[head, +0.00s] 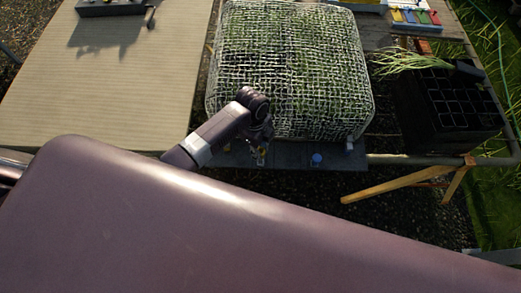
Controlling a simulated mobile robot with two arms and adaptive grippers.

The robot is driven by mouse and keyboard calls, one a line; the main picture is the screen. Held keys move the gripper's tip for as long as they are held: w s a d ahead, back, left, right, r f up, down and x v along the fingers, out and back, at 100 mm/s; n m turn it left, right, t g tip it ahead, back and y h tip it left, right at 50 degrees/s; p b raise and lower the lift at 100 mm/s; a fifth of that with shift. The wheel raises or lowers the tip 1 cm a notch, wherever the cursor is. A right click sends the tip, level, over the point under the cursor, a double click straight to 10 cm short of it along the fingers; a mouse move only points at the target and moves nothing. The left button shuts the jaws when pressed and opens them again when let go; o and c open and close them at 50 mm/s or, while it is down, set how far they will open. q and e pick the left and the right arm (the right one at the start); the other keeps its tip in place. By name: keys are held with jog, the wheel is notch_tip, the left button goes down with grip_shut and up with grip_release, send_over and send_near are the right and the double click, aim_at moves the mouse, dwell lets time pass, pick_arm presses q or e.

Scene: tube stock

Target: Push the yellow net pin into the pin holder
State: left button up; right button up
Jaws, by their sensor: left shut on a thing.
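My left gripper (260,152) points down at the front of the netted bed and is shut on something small. A yellowish bit, which looks like the yellow net pin (263,152), shows at its fingertips, mostly hidden. A dark board along the bed's front edge, apparently the pin holder (290,158), lies below the gripper. A blue pin (316,159) stands in this board to the right of the gripper. I cannot tell whether the yellow pin touches the board. My right gripper is not in view.
White net (290,65) covers a block of green seedlings. A black cell tray (445,105) with cut leaves stands right. Coloured pieces (415,17) lie at the back right. My own arm link hides the foreground.

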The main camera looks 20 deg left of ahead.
pick_arm(q)
jog(key=shift+f+b, duration=1.35)
jog(key=shift+f, duration=0.7)
jog(key=o, duration=1)
jog(key=shift+r, duration=0.1)
jog(key=shift+o, duration=0.5)
jog(key=o, duration=1)
jog(key=shift+w+r, duration=0.1)
jog(key=shift+r, duration=0.05)
jog(key=shift+r+p, duration=0.15)
jog(key=shift+p, duration=0.15)
jog(key=shift+d+r+p, duration=0.1)
jog(key=shift+r+p, duration=0.9)
jog(key=shift+p, duration=0.05)
